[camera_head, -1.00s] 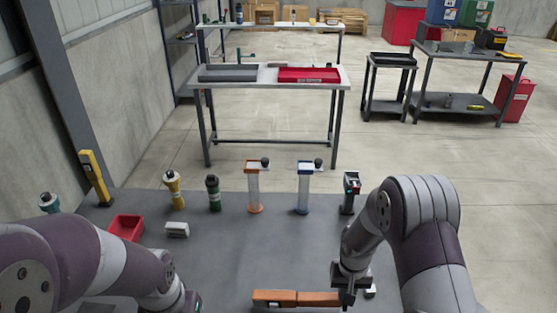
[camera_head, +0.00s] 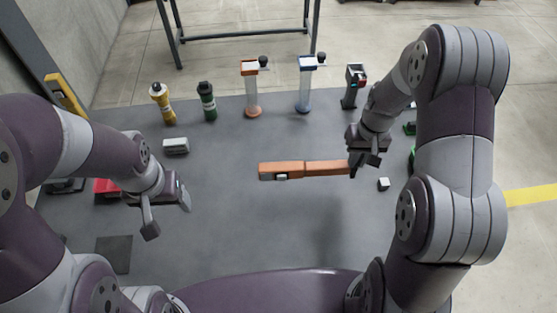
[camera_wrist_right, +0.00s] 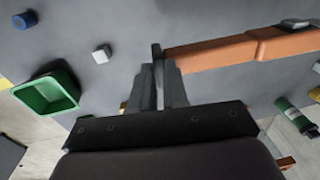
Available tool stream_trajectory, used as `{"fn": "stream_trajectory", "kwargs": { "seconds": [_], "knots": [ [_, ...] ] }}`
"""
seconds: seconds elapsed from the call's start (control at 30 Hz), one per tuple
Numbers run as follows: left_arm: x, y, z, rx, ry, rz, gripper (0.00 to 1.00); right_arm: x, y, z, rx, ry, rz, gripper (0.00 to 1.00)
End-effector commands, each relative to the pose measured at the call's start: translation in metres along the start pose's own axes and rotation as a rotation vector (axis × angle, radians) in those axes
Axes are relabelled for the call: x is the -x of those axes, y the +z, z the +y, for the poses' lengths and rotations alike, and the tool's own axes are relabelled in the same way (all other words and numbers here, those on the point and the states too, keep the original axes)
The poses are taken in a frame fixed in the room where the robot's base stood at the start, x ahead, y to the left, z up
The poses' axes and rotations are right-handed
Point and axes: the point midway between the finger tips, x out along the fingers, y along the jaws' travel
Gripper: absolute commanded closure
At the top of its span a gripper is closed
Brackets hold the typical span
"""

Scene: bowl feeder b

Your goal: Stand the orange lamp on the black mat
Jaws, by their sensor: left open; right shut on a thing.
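The orange lamp (camera_head: 303,170) is a long bar, lying level, with a small pale part near its left end. My right gripper (camera_head: 360,166) is shut on its right end. In the right wrist view the lamp (camera_wrist_right: 225,52) runs off right from the fingers of the right gripper (camera_wrist_right: 160,75). I cannot tell whether the lamp touches the table. The black mat (camera_head: 113,255) is a dark square at the table's lower left, bare where it shows. My left gripper (camera_head: 168,212) is open and empty, above and right of the mat.
Yellow (camera_head: 162,104) and green (camera_head: 207,102) torches, orange (camera_head: 251,92) and blue (camera_head: 304,88) stands and a black device (camera_head: 353,86) line the back edge. A white block (camera_head: 176,146), a red bin (camera_head: 106,189) and a white cube (camera_head: 383,184) lie nearer.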

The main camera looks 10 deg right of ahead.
Motion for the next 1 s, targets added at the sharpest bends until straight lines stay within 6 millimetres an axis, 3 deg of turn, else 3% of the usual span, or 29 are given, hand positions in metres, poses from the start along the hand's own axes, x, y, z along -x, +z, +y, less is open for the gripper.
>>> {"fn": "stream_trajectory", "kwargs": {
  "seconds": [0.3,0.43,0.73,1.0],
  "knots": [
    [0.025,-0.003,0.000,0.000,0.000,0.000,0.32,-0.051,-0.041,-0.068,0.005,0.000,-0.004,1.00],
    [0.029,-0.004,0.000,0.000,0.000,0.000,0.32,-0.069,-0.054,-0.087,0.003,0.000,-0.001,1.00],
    [0.042,-0.005,0.000,0.000,0.000,0.000,0.32,-0.110,-0.058,-0.090,-0.001,0.000,-0.002,1.00],
    [0.041,-0.005,0.000,0.000,0.000,0.000,0.32,-0.116,-0.058,-0.090,0.000,0.000,0.000,1.00]
  ]
}}
